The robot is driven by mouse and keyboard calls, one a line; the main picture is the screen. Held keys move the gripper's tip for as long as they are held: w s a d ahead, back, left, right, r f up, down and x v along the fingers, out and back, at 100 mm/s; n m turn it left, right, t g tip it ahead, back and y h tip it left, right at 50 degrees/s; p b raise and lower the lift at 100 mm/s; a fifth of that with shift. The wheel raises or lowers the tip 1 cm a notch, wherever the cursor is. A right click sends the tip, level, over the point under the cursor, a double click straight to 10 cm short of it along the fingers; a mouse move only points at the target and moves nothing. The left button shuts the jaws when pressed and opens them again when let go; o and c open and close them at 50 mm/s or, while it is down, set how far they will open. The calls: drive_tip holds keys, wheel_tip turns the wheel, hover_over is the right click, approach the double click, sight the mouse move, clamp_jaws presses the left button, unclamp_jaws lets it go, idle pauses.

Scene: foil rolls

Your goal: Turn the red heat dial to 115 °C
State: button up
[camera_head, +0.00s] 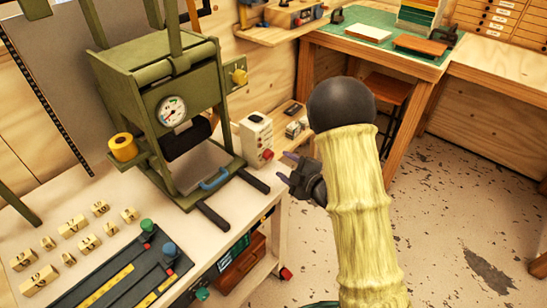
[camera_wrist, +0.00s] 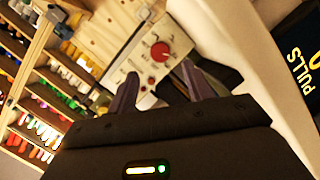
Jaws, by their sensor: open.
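The red heat dial (camera_wrist: 160,52) is on the front of a pale control box (camera_wrist: 135,70), seen in the wrist view just beyond my fingertips. In the head view the box (camera_head: 256,136) stands on the bench to the right of the green press, and the dial (camera_head: 267,154) shows as a small red knob low on its front. My gripper (camera_head: 288,168) is open and empty, to the right of the box and apart from it. In the wrist view its two fingers (camera_wrist: 160,78) point toward the box. The dial's scale marks are too small to read.
The green press (camera_head: 140,85) has a round gauge (camera_head: 172,110), a yellow roll (camera_head: 123,147) and a blue handle (camera_head: 214,179). Wooden number blocks (camera_head: 71,224) lie on the bench (camera_head: 165,225). Small items (camera_head: 294,118) lie behind the box. Floor is open at right.

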sight(271, 156)
drive_tip(key=x, duration=0.6)
drive_tip(key=shift+w+a+f, duration=0.1)
drive_tip(key=c, duration=1)
drive_tip(key=shift+o, duration=0.2)
